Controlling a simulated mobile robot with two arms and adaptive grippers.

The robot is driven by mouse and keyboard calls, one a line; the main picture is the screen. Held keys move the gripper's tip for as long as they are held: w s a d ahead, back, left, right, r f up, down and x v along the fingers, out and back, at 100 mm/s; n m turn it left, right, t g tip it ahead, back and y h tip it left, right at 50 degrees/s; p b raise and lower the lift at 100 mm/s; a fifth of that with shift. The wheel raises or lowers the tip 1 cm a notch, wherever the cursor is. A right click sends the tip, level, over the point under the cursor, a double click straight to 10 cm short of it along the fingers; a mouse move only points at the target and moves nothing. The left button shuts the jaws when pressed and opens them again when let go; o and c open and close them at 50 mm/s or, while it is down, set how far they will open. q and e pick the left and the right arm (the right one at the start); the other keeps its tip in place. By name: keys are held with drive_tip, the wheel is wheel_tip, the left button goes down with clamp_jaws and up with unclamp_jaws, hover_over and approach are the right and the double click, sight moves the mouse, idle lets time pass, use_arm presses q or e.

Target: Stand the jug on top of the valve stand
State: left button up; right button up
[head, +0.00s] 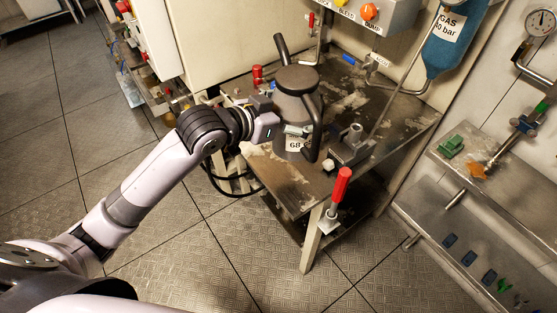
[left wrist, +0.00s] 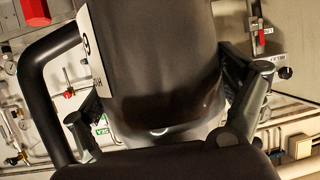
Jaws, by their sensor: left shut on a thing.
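The jug (head: 292,110) is a dark grey tapered vessel with a black lid, black handles and a white label reading 68. It appears upright over the left part of a low metal table-like stand (head: 290,188), which looks like the valve stand. I cannot tell whether its base touches the top. My left gripper (head: 285,127) reaches it from the left and is shut on its body. In the left wrist view the jug (left wrist: 160,60) fills the middle between the fingers of my left gripper (left wrist: 165,118), with a black handle at left. My right gripper is not in view.
A metal block with a short post (head: 351,146) stands right of the jug. A red-handled valve (head: 338,190) sits at the stand's front corner. A blue gas bottle (head: 455,38) hangs behind. A shelf (head: 480,180) lies right. The tiled floor (head: 180,265) in front is clear.

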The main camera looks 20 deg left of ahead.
use_arm(q)
drive_tip(key=w+a+r+m+h, duration=0.1)
drive_tip(key=w+a+r, duration=0.35)
drive_tip(key=r, duration=0.25)
wheel_tip(320, 180, down, 19)
drive_tip(key=shift+s+f+g, duration=0.15)
drive_tip(key=shift+f+g, duration=0.05)
drive_tip(key=shift+g, duration=0.1)
idle(0.4)
drive_tip(key=shift+f, duration=0.1)
drive_tip(key=o, duration=1.6)
drive_tip(key=shift+s+f, duration=0.15)
drive_tip(key=shift+f, duration=0.1)
drive_tip(key=shift+o, duration=0.4)
